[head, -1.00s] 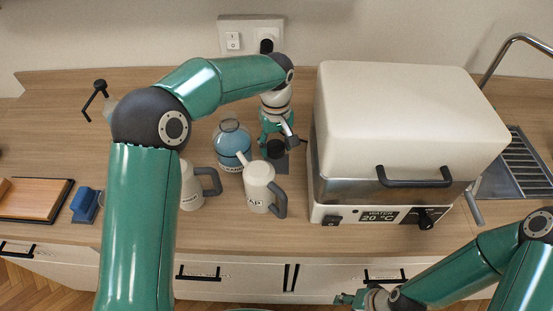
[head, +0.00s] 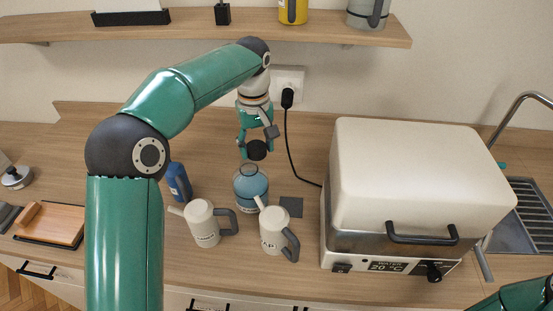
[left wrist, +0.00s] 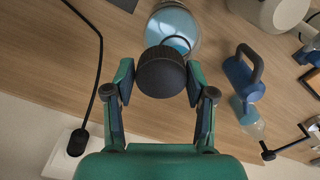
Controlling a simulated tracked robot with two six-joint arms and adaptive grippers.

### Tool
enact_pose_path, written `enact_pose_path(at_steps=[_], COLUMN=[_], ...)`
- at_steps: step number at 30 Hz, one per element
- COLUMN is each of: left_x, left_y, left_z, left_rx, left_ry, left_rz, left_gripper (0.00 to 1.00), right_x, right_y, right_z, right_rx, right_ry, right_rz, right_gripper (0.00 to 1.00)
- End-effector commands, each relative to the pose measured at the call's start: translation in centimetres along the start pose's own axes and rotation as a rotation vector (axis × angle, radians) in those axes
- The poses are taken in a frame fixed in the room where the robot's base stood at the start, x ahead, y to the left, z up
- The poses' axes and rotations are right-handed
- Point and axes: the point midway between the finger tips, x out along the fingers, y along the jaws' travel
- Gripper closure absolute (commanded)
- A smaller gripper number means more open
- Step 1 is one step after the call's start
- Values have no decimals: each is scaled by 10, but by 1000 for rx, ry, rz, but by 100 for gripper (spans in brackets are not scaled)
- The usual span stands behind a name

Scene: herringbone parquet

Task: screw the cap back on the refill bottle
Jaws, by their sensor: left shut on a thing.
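The refill bottle (head: 251,190) stands upright on the counter, round and clear with blue liquid and a label. Its open neck shows in the head view. My left gripper (head: 256,144) is shut on the black round cap (head: 257,151) and holds it just above and behind the neck as seen from the head. In the left wrist view the cap (left wrist: 161,73) sits between both fingers and hides part of the bottle (left wrist: 174,27). Cap and bottle look apart; the exact gap is unclear. My right gripper is out of view.
Two white jugs with grey handles, a left one (head: 203,224) and a right one (head: 273,231), stand in front of the bottle. A dark square pad (head: 291,206) lies bare to its right. A large cream appliance (head: 410,180) fills the right. A shelf (head: 200,27) hangs above.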

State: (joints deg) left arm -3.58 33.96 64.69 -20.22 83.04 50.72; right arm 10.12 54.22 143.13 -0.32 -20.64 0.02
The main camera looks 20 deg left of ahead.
Motion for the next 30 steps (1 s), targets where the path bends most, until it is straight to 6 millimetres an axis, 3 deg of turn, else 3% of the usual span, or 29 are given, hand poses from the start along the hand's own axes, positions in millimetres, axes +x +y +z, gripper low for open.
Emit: enact_pose_path(at_steps=[3,9,20,30], left_x=[-19,-25,-22,0], left_y=[-16,-23,-22,-20], left_z=[-8,-10,-10,-9], left_rx=[-22,-31,-29,-26], left_ry=[0,-2,-2,-3], left_rz=[2,1,1,1], left_gripper=[87,87,87,87], right_x=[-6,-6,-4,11], right_y=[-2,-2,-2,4], right_z=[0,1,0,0], right_rx=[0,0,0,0], right_ry=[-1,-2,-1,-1], right_rz=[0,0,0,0], right_gripper=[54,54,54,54])
